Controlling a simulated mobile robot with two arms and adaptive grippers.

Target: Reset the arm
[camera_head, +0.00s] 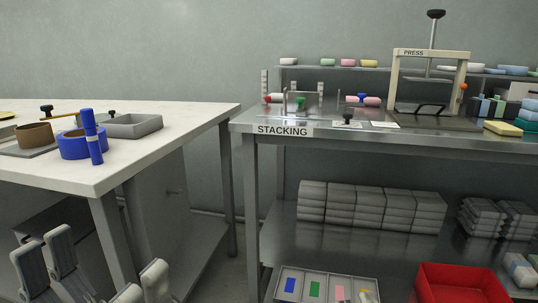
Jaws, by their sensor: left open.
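My left gripper (94,268) shows at the bottom left corner, in front of the white table. Its grey fingers stand apart and point upward, with nothing between them. The fingers are cut off by the lower edge of the picture, and the rest of the arm is out of view. My right gripper does not show.
The white table (185,140) holds blue rolls (73,146), a brown roll (34,136) and a grey tray (133,126). A gap separates it from the metal STACKING bench (340,142), which carries a press (430,55). Below are grey blocks (370,208) and a red bin (462,284).

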